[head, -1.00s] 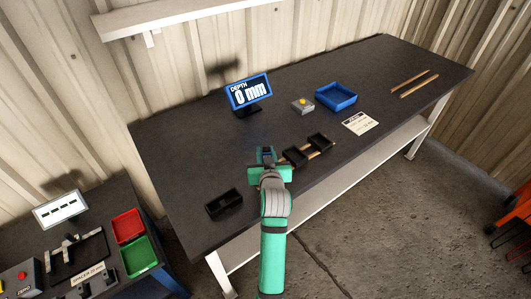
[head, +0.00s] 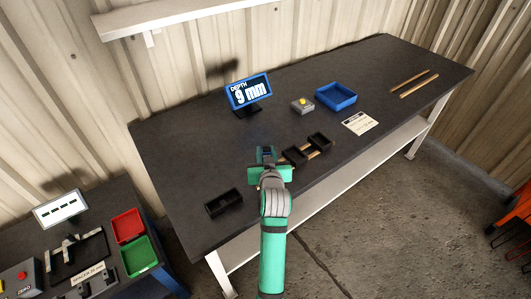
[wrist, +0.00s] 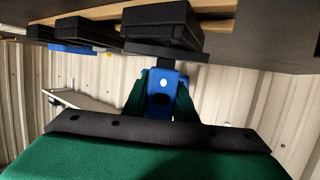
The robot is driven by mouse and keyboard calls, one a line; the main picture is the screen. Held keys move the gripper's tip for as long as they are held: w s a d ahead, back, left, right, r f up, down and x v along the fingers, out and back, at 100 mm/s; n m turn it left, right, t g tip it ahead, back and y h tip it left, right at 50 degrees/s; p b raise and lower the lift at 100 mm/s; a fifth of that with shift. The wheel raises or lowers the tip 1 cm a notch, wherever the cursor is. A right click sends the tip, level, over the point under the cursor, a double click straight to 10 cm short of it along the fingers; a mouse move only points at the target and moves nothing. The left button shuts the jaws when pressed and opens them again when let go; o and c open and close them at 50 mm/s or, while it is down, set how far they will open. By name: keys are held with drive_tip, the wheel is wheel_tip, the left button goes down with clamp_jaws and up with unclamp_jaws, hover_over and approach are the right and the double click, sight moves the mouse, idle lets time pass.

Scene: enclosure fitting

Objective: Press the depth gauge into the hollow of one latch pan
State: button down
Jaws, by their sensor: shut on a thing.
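My gripper (head: 267,163) is shut on the blue depth gauge (wrist: 160,92), which also shows in the head view (head: 266,151). In the wrist view, the gauge's dark end meets the nearest black latch pan (wrist: 163,27); how far it sits in the hollow is hidden. In the head view my gripper covers most of that pan. Two other latch pans (head: 296,155) (head: 320,141) stand in a row to its right on wooden strips. The depth display (head: 249,92) reads 9 mm.
A black divided box (head: 223,203) lies left of my gripper. A grey block with a yellow button (head: 302,105), a blue tray (head: 351,96), a paper card (head: 360,123) and two loose wooden strips (head: 414,83) lie right. The bench (head: 195,150) is clear at left.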

wheel_tip(320, 180, up, 7)
idle(0.9)
